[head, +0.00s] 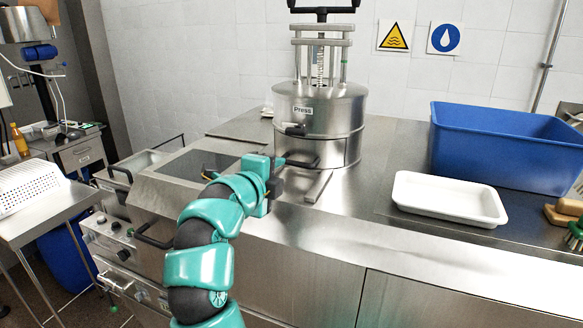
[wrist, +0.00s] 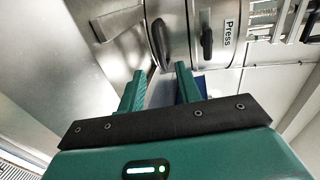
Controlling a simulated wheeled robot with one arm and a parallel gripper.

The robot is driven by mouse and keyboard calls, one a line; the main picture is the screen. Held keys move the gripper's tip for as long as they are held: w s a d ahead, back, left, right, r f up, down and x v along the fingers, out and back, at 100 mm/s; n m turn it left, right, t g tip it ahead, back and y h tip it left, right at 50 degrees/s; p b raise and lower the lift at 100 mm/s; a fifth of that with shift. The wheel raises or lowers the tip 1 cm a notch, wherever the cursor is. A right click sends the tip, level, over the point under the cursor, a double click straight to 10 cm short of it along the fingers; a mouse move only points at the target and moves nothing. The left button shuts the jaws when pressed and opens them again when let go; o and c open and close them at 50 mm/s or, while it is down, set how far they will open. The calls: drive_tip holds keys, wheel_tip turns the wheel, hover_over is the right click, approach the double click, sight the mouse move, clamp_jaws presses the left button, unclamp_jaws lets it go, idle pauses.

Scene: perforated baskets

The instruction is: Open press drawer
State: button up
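The steel press (head: 318,115) stands upright on the counter, with a "Press" label and a screw frame on top. Its drawer (head: 330,150) is the lower band of the cylinder and looks closed. The black drawer handle (head: 301,161) sticks out at its front left. My gripper (head: 279,178) is just left of this handle in the head view. In the wrist view my gripper (wrist: 160,80) is open and empty. There the drawer handle (wrist: 159,44) lies just ahead of the gap between the fingertips, with no clear contact. The upper black handle (wrist: 207,40) is farther right.
A metal rail (head: 318,187) lies on the counter in front of the press. A white tray (head: 420,205) and a blue bin (head: 480,145) stand to the right. A fryer-like unit with black handles (head: 155,238) is at left. The counter between the press and tray is clear.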

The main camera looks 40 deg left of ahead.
sight(294, 164)
drive_tip(key=b+x, duration=0.1)
drive_tip(key=x, duration=0.7)
drive_tip(key=shift+w+f, duration=0.2)
drive_tip(key=shift+w, duration=0.15)
drive_tip(key=shift+c, duration=0.2)
clamp_jaws()
